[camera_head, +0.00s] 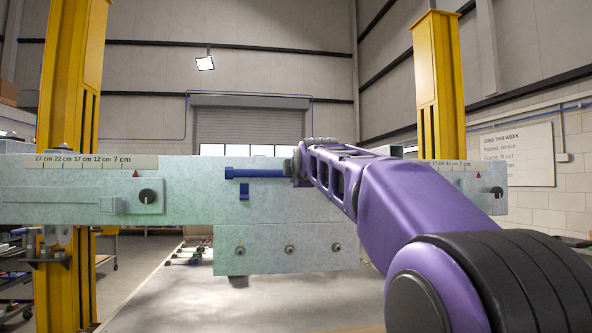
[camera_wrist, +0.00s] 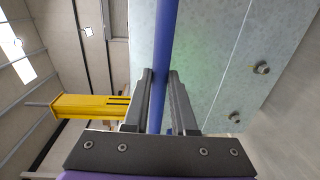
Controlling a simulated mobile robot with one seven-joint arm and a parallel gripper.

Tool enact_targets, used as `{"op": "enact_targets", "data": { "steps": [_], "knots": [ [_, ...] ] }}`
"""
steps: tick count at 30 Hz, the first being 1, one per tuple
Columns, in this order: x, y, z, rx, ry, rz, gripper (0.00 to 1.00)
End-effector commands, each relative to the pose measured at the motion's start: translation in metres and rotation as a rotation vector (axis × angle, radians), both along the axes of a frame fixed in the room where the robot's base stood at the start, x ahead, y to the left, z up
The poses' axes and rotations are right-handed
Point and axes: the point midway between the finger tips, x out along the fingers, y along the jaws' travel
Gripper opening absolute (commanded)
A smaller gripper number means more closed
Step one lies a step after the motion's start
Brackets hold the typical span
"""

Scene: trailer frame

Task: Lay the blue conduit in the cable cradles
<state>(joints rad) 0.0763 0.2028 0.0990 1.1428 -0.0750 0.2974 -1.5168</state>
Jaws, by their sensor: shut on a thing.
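The blue conduit (camera_head: 258,173) lies level across the front of the pale grey trailer beam (camera_head: 200,208) in the head view. Its left end is free and its right part is hidden behind my arm. My gripper (camera_wrist: 160,74) is shut on the conduit, which runs between the fingers and up the wrist view (camera_wrist: 165,35). A small blue piece (camera_head: 244,192), perhaps a cable cradle, shows on the beam just below the conduit's left part. A gap shows between them. Any other cradle is hidden or not clear.
A lower plate (camera_head: 265,262) with several bolts hangs under the beam. Knobs stick out at the beam's left (camera_head: 147,196) and right (camera_head: 496,192). Yellow posts (camera_head: 70,100) stand on both sides.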

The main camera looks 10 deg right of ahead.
Motion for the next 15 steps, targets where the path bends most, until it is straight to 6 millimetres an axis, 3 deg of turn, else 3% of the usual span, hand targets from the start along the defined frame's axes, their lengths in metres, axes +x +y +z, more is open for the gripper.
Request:
{"op": "enact_targets", "data": {
  "steps": [13, 15],
  "knots": [
    [0.045, 0.001, -0.005, -0.001, 0.000, 0.001, 0.00],
    [0.043, 0.000, -0.020, 0.000, -0.001, 0.000, 0.00]
  ]
}}
